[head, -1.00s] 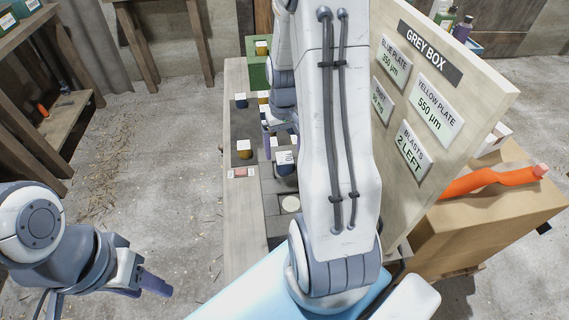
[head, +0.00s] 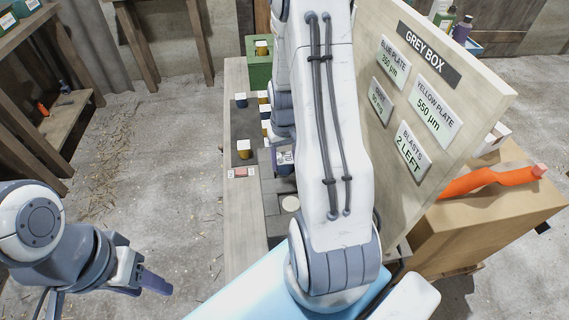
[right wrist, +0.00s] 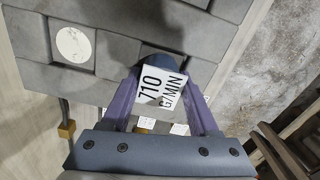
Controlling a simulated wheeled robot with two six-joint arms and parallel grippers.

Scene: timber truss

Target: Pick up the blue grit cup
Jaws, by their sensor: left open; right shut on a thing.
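A blue grit cup (right wrist: 158,62) with a white top label reading "710 G/MIN" is between the purple fingers of my right gripper (right wrist: 160,78), which is shut on it. In the head view the cup (head: 285,168) is partly hidden by my right arm, above the grey blocks of the bench. I cannot tell whether its base touches them. My left gripper (head: 150,283) is open and empty over the floor at lower left. Another blue cup with a white label (head: 241,102) stands further back on the bench.
A white disc (head: 290,203) lies in the grey blocks. The "GREY BOX" board (head: 440,90) rises close on the right.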

